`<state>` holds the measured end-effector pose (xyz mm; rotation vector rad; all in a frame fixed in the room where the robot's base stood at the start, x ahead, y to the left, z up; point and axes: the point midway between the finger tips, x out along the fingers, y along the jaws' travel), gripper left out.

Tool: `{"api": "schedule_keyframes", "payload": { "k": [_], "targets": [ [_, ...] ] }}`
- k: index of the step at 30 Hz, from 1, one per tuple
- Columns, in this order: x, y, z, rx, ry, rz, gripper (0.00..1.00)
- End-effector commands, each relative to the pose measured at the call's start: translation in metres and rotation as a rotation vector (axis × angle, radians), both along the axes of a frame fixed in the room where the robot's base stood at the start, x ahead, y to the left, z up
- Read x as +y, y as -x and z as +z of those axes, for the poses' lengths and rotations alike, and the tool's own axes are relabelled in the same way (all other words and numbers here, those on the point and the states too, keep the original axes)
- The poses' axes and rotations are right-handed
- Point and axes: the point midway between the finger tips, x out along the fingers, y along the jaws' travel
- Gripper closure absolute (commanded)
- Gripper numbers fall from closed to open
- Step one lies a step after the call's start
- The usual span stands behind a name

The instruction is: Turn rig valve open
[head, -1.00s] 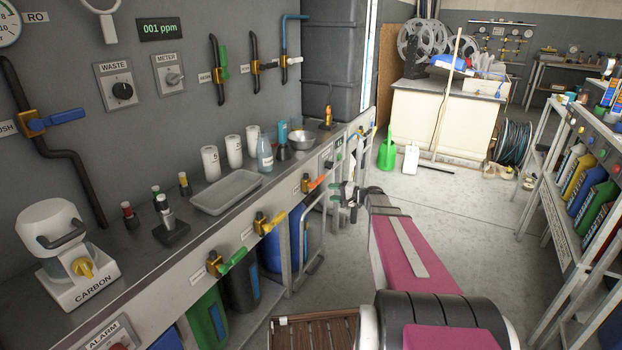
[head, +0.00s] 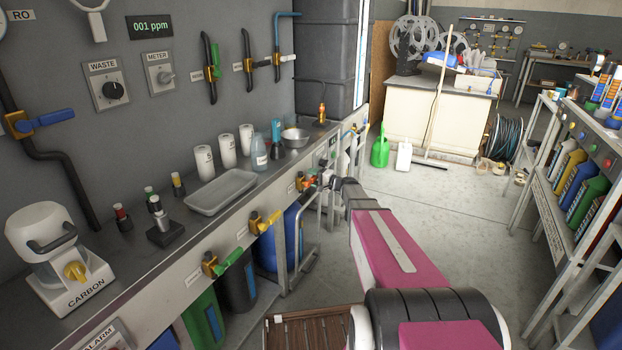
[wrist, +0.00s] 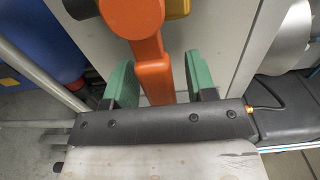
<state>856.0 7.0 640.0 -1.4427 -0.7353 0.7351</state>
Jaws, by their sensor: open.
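The orange-handled valve (head: 308,178) is on the front panel of the wall counter, at the far end of a row with a yellow-handled valve (head: 262,222) and a green-handled valve (head: 222,262). Their labels are too small to read. My gripper (head: 326,181) is at the orange valve, which it partly hides in the head view. In the wrist view my gripper (wrist: 160,85) is open, its green fingertips on either side of the orange handle (wrist: 153,75). Gaps show beside the handle; I cannot tell of any contact.
The grey counter (head: 120,260) carries a tray (head: 221,192), white cups and bottles. Pipe frames and a blue drum (head: 268,247) stand below it. A shelf rack (head: 560,190) with bottles is at right. The floor (head: 430,235) between is clear.

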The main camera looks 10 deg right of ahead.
Motion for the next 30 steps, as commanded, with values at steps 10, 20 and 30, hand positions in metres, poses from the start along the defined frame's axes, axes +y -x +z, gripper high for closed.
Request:
{"api": "schedule_keyframes", "payload": {
  "k": [10, 20, 30],
  "targets": [
    [0.0068, -0.0046, 0.0002, 0.000, 0.000, 0.000, 0.49],
    [0.0066, -0.0044, 0.0001, 0.000, 0.000, 0.000, 1.00],
    [0.0066, -0.0040, 0.0050, -0.056, 0.042, 0.000, 1.00]
  ]
}}
